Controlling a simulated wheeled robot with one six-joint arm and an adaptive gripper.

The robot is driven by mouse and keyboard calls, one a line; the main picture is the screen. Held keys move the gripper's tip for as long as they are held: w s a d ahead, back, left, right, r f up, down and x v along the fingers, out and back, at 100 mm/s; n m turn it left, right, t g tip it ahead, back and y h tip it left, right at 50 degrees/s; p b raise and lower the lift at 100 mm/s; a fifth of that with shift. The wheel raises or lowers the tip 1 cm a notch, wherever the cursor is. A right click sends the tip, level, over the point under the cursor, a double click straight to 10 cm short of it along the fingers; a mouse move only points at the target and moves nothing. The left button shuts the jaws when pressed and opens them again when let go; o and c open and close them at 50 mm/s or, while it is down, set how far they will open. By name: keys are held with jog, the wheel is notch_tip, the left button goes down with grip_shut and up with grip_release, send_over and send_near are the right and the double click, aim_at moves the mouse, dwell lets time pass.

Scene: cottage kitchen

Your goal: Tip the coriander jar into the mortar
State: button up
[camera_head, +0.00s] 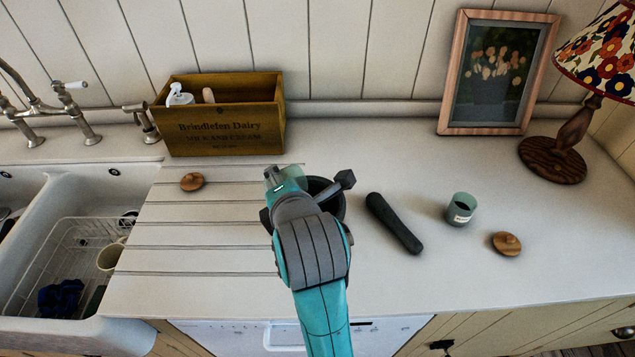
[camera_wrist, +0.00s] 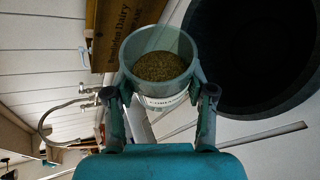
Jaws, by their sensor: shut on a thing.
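My gripper (camera_head: 286,184) is shut on a greenish glass jar (camera_wrist: 160,90), with one finger on each side in the wrist view. The jar is open and holds brownish-green grains. Its pale label is partly hidden, and I cannot tell its exact tilt. In the head view a small part of the jar (camera_head: 292,174) shows at the gripper's end. The dark mortar (camera_head: 333,204) stands on the counter just right of the gripper, largely hidden by my arm. In the wrist view the mortar's wide black bowl (camera_wrist: 255,55) is at upper right, beside the jar; its inside is dark.
A black pestle (camera_head: 394,223), a second open jar (camera_head: 461,209) and a wooden lid (camera_head: 506,243) lie to the right. Another lid (camera_head: 192,182) is at left. A wooden box (camera_head: 222,135), picture frame (camera_head: 492,128) and lamp (camera_head: 560,150) stand behind. The sink (camera_head: 40,210) is at left.

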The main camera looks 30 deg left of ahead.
jog(key=shift+w+d+f+m+y, duration=0.15)
jog(key=shift+d+m+y, duration=0.15)
jog(key=shift+m+y, duration=0.3)
jog(key=shift+w+d+f+m+g+y, duration=0.15)
jog(key=shift+m+g+y, duration=0.1)
jog(key=shift+m+y, duration=0.25)
jog(key=shift+d+f+m+g+y, duration=0.1)
jog(key=shift+m+g+y, duration=0.15)
jog(key=shift+m+y, duration=0.2)
jog(key=shift+w+d+r+m+y, duration=0.1)
jog(key=shift+w+d+m+y, duration=0.05)
jog(key=shift+m+y, duration=0.5)
jog(key=shift+r+n+h, duration=0.45)
jog(key=shift+n+h, duration=0.15)
jog(key=shift+h, duration=0.1)
jog(key=shift+r+n+h, duration=0.2)
jog(key=shift+n+h, duration=0.5)
jog(key=shift+n, duration=0.1)
